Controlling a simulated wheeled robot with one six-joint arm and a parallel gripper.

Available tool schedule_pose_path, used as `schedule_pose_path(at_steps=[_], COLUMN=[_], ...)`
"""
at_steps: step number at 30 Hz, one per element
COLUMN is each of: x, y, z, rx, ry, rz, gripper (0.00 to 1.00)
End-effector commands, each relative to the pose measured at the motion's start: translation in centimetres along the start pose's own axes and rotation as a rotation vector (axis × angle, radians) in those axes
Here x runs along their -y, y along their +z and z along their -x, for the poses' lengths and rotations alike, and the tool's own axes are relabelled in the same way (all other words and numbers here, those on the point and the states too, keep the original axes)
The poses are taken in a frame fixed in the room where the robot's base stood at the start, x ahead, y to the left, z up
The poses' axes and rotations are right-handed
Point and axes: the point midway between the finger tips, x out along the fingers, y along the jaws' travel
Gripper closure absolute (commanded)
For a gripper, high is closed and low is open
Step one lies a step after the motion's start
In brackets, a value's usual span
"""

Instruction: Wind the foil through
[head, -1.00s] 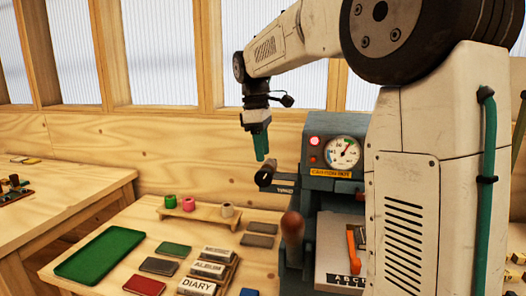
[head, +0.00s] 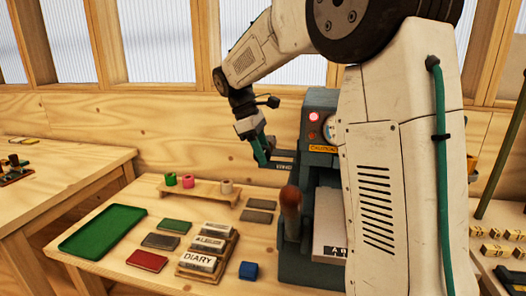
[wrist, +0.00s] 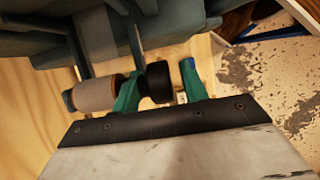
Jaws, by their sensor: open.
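My gripper (head: 262,158) is at the side arm (head: 284,160) of the blue-grey press (head: 318,110) in the head view. In the wrist view my gripper (wrist: 162,88) has its green fingers apart, one on each side of a black knob (wrist: 157,83). I cannot tell whether they touch it. A tan roll (wrist: 95,93) is on the same axis, left of the fingers. A pink roll (head: 170,179), a green roll (head: 188,181) and a whitish roll (head: 226,187) stand on a wooden rack (head: 205,194).
A green tray (head: 103,232), several book covers, a type holder with a DIARY block (head: 198,262) and a blue block (head: 248,270) lie on the bench. The press lever (head: 290,202) with its brown knob stands below my gripper. My arm hides much of the press.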

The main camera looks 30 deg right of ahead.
Motion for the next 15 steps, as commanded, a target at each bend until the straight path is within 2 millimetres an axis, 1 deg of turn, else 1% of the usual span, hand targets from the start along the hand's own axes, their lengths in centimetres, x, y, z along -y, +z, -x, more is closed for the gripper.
schedule_pose_path(at_steps=[7, 8, 9, 12, 15], x=[0.01, 0.01, 0.02, 0.02, 0.02], y=[-0.02, -0.03, -0.03, -0.04, -0.03], z=[-0.08, -0.07, -0.07, -0.06, -0.05], rx=[-0.001, -0.001, -0.001, -0.001, -0.003], ry=[0.001, 0.001, 0.001, 0.001, 0.001], rz=[0.0, 0.0, 0.001, 0.001, 0.001], gripper=[0.56, 0.65, 0.76, 1.0, 1.0])
